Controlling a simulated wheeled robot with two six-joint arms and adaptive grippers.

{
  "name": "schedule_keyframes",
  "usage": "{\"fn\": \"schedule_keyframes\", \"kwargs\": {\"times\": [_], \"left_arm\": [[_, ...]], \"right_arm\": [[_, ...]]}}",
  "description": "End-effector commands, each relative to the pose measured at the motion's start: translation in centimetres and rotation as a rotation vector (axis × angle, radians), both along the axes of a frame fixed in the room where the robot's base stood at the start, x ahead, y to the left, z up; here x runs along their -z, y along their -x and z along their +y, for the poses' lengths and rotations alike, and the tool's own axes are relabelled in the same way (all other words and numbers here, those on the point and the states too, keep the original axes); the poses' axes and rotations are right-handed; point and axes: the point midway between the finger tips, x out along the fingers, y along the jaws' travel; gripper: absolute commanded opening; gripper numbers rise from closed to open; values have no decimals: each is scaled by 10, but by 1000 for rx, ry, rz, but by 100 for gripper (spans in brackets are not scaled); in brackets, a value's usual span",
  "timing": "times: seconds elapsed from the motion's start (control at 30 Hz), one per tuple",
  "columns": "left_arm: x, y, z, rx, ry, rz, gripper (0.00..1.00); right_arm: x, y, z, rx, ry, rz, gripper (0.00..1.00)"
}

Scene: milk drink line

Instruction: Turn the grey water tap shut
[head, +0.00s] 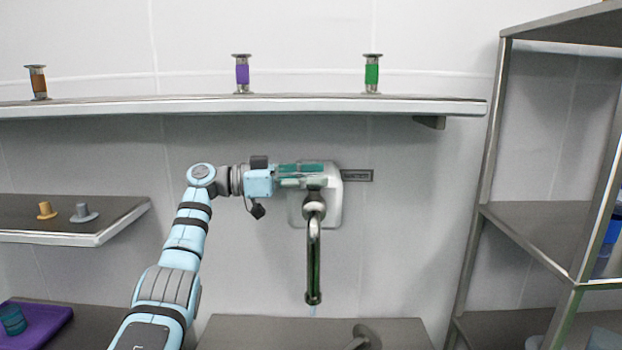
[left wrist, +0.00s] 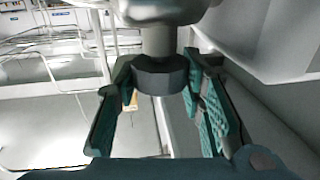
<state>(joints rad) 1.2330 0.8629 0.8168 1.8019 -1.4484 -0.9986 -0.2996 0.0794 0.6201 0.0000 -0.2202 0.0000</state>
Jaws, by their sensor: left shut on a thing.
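The metal water tap (head: 314,250) is mounted on a pale wall plate (head: 333,215), its spout hanging straight down. A thin pale blue streak, which looks like water, shows just below the spout's mouth. My left gripper (head: 305,176) reaches in from the left at the top of the tap, its teal fingers level. In the left wrist view, a dark grey faceted knob (left wrist: 160,76) sits between the two fingers of my left gripper (left wrist: 162,100), which is shut on it. The fingers hide the knob in the head view. My right gripper is not in view.
A long shelf (head: 300,106) above carries brown, purple and green fittings. A metal rack (head: 485,150) stands at the right. A lower shelf (head: 100,238) at the left holds two small pieces. A grey counter (head: 250,333) lies below the tap.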

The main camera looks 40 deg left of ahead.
Motion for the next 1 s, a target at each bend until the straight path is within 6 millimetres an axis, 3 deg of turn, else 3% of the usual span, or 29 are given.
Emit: {"fn": "schedule_keyframes", "kwargs": {"times": [0.57,0.6,0.7,1.0], "left_arm": [[5,-1,-1,43,-4,13,8],[5,-1,-1,43,-4,14,39],[5,-1,-1,42,-4,12,55],[3,0,1,39,-2,8,57]], "right_arm": [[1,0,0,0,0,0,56],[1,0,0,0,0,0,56],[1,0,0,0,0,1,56],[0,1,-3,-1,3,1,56]]}}
